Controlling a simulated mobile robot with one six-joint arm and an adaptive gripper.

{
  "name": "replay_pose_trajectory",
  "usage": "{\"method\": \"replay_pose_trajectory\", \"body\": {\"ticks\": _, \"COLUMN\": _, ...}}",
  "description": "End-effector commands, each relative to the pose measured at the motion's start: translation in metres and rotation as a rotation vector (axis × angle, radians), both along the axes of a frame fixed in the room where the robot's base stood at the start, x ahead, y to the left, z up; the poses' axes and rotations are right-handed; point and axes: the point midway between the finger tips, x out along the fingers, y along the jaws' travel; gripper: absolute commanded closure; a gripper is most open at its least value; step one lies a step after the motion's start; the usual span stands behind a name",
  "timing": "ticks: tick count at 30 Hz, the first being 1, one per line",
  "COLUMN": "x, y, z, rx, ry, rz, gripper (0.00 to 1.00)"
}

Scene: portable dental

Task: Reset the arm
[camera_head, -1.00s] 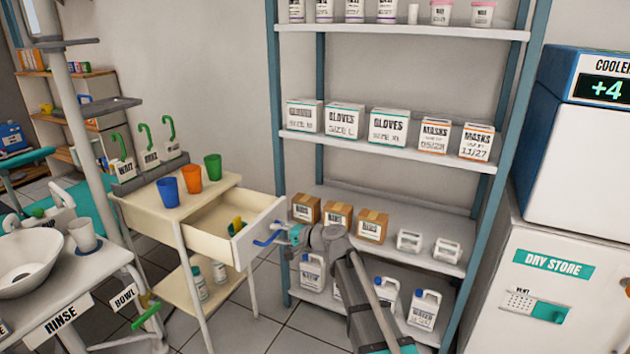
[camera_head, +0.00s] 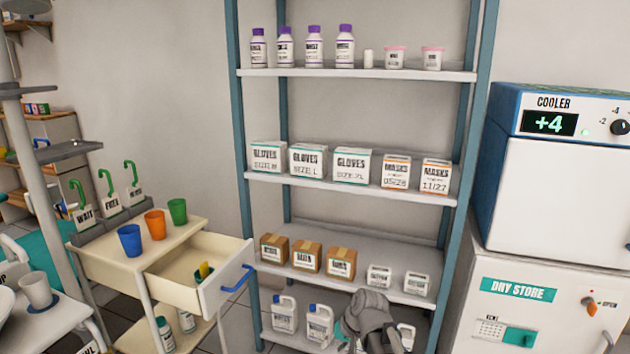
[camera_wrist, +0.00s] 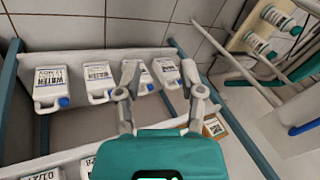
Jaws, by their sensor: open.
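My gripper (camera_wrist: 160,78) is open and empty in the wrist view, its two fingers apart. The fingers overlap water jugs (camera_wrist: 98,78) on the bottom shelf in that picture; I cannot tell how far off the jugs are. In the head view, part of my arm (camera_head: 368,318) shows low in front of the shelf rack, and it hides some of the bottom shelf. My fingertips cannot be made out there.
The metal rack (camera_head: 243,165) holds boxes, bottles and jugs. Left of it, a cart (camera_head: 95,262) has an open drawer (camera_head: 213,290) with a blue handle sticking out. The cooler (camera_head: 558,185) stands on the dry store cabinet (camera_head: 560,265) at right.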

Motion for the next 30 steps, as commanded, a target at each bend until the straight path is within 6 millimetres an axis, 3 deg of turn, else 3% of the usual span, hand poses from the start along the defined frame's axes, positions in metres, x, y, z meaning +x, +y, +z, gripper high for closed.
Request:
{"method": "replay_pose_trajectory", "body": {"ticks": 1, "x": -0.016, "y": -0.017, "z": -0.004, "rx": -0.054, "ry": 0.018, "rz": 0.002, "gripper": 0.49}}
{"method": "replay_pose_trajectory", "body": {"ticks": 6, "x": -0.044, "y": -0.058, "z": -0.012, "rx": -0.204, "ry": 0.072, "rz": 0.011, "gripper": 0.49}}
{"method": "replay_pose_trajectory", "body": {"ticks": 18, "x": -0.094, "y": -0.123, "z": -0.013, "rx": -0.427, "ry": 0.177, "rz": 0.004, "gripper": 0.49}}
{"method": "replay_pose_trajectory", "body": {"ticks": 30, "x": -0.090, "y": -0.120, "z": 0.028, "rx": -0.419, "ry": 0.172, "rz": 0.005, "gripper": 0.49}}
